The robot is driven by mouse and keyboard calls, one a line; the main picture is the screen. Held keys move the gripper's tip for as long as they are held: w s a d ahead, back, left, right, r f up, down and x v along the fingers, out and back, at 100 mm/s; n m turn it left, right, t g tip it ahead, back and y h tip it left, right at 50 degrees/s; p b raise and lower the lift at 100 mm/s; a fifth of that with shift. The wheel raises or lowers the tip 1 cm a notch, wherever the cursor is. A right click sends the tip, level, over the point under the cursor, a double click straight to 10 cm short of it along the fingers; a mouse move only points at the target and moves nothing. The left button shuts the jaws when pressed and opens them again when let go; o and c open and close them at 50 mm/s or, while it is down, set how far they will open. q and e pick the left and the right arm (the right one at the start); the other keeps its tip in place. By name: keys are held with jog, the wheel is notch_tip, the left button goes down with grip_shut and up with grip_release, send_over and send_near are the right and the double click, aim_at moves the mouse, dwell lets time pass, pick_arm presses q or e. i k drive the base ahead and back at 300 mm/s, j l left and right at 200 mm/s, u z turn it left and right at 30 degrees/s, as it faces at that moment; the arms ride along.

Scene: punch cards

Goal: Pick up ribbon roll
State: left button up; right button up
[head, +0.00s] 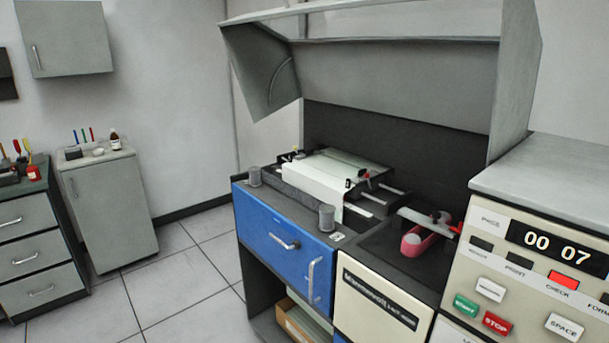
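No thing here is plainly a ribbon roll. Neither of my grippers is in view.
The printer's grey hood (400,85) is raised above white paper (318,180). A blue drawer front (283,245) is below. A control panel (540,270) stands at right. A grey cabinet (110,210) and drawers (35,240) stand at left. The tiled floor between is clear.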

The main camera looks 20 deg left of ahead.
aim_at(254, 174)
jog(key=i+j+z, duration=0.1)
jog(key=j+z, duration=1)
jog(key=j, duration=1.15)
jog(key=k+j+z, duration=0.15)
jog(key=j, duration=1)
jog(key=z, duration=0.05)
